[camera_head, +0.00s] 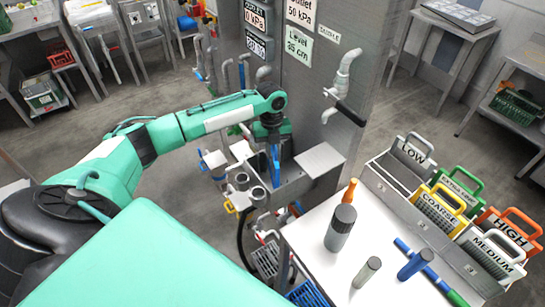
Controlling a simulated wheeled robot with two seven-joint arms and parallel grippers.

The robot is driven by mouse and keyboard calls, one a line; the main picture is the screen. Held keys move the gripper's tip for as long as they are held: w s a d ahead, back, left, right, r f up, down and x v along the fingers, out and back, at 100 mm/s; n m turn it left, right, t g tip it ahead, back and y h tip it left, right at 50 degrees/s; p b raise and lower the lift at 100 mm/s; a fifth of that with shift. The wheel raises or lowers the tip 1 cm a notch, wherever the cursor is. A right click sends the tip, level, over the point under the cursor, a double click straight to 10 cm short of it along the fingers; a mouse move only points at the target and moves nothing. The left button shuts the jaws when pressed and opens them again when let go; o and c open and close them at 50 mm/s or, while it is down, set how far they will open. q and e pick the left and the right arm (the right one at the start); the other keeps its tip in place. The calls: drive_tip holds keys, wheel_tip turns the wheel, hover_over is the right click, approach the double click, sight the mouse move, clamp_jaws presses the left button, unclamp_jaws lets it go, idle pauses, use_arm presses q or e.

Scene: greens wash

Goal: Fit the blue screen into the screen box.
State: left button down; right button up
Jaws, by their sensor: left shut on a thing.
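The blue screen (276,167) hangs edge-on below my left gripper (273,143), which is shut on its top. It shows as a narrow upright blue strip. The grey open-topped box (292,190) beneath it, in front of the panel, looks like the screen box. The screen's lower end is at the box's opening; I cannot tell whether it is inside the slot or just above it. The gripper's fingers are small and partly hidden by my teal wrist. My right gripper is not in view.
A grey panel with gauge signs (299,47) rises behind the box, with a pipe and black-handled valve (345,108) at right. Cups and small valves (241,181) crowd the box's left.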

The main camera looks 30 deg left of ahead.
use_arm(q)
wheel_tip(320, 180, down, 4)
drive_tip(key=shift+p, duration=0.55)
drive_tip(key=shift+f, duration=0.2)
drive_tip(key=c, duration=1.5)
unclamp_jaws()
drive_tip(key=shift+o, duration=0.2)
